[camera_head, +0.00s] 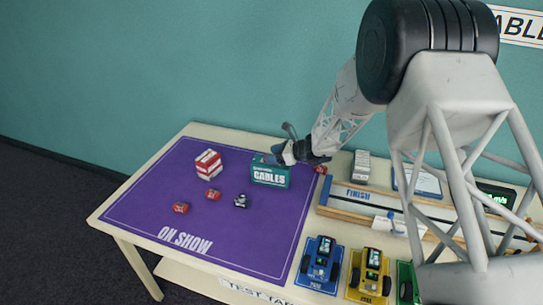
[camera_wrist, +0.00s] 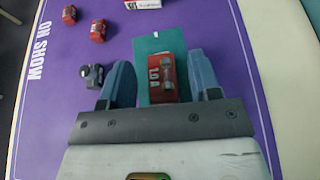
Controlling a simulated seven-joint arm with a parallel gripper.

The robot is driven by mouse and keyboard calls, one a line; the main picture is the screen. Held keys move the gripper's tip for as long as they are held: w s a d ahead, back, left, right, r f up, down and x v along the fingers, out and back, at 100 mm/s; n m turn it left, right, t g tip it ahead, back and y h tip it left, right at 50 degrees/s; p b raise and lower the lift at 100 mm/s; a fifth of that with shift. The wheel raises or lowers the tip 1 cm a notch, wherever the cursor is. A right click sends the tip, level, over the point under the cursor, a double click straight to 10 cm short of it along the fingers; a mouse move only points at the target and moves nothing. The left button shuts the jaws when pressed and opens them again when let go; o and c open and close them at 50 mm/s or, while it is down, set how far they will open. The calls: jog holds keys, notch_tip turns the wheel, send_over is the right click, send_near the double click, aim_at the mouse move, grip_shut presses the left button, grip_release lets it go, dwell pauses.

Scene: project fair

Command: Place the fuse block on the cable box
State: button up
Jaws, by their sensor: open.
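The cable box (camera_head: 269,176) is a teal box marked CABLES, upright on the purple mat; its top shows in the wrist view (camera_wrist: 160,42). The fuse block (camera_wrist: 162,85), red with a clear glass fuse and 1.0A on it, appears over the near part of that top. Whether it touches the top is not clear. My gripper (camera_wrist: 160,88) is open, with a blue finger on each side of the block and a visible gap at each side. In the head view my gripper (camera_head: 276,156) is at the box's top and hides the block.
Two small red blocks (camera_head: 181,207) (camera_head: 213,194), a dark grey part (camera_head: 241,200) and a red-and-white box (camera_head: 207,161) stand left on the purple mat (camera_head: 230,232). A small red thing (camera_head: 320,170) is right of the cable box. A FINISH track (camera_head: 370,198) and toy cars lie further right.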

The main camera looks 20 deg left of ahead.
jog(key=v, duration=1.1)
dwell(0.5)
jog(key=shift+d, duration=0.1)
jog(key=s+d+r+n+h, duration=0.6)
jog(key=s+d+r+n, duration=0.3)
jog(key=s+d+r, duration=1)
jog(key=s+d+n+t+h, duration=0.1)
jog(key=s+d+n+h, duration=0.1)
jog(key=s+d, duration=0.3)
jog(key=s+d+r+n+h, duration=0.1)
jog(key=s+d+n+h, duration=0.2)
jog(key=s, duration=1)
jog(key=s+d+r+n+t+h, duration=0.1)
jog(key=s+d+n+h, duration=0.1)
jog(key=s+d, duration=0.7)
jog(key=shift+s+r+n+t+h, duration=0.25)
jog(key=shift+n+t+h, duration=0.05)
jog(key=shift+n, duration=0.6)
